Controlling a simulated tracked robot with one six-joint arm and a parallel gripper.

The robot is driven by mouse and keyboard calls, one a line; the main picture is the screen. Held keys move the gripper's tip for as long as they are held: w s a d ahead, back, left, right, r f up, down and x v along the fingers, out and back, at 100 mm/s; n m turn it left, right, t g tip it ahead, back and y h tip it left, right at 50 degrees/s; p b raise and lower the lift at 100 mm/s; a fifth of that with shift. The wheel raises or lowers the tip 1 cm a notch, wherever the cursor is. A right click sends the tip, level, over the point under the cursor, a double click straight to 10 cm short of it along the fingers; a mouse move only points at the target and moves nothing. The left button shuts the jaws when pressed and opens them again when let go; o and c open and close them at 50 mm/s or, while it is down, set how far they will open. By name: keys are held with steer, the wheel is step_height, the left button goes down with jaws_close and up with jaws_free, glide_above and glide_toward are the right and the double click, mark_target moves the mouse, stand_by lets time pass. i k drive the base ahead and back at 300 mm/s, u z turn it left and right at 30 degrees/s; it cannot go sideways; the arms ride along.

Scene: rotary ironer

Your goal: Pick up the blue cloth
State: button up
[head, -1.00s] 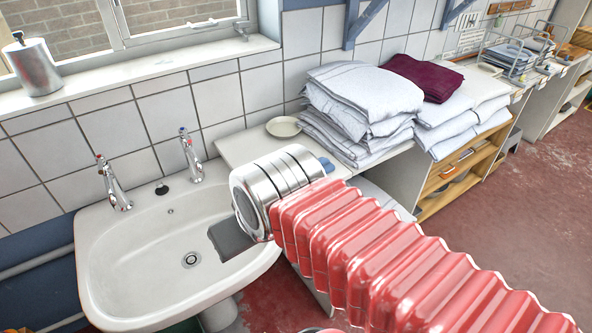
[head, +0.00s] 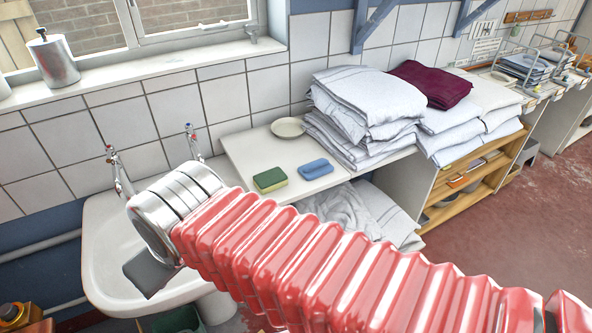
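The blue cloth (head: 315,169) appears as a small folded blue pad lying flat on the white counter (head: 243,150), right of a green and yellow sponge (head: 270,180). My gripper (head: 150,275) is over the sink at the left, well left of the cloth and apart from it. Only a dark grey finger part shows below the metal wrist. The rest of the gripper is hidden, so I cannot tell whether it is open or shut.
A pale dish (head: 288,127) stands behind the cloth. Folded white towels (head: 365,100) are stacked just to its right, with a maroon cloth (head: 430,84) beyond. The sink (head: 105,245) has two taps. More white linen (head: 350,215) lies under the counter.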

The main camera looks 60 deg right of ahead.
mark_target(310, 171)
steer(key=u, duration=1.25)
steer(key=k, duration=1.25)
steer(key=z, duration=1.1)
steer(key=i, duration=0.65)
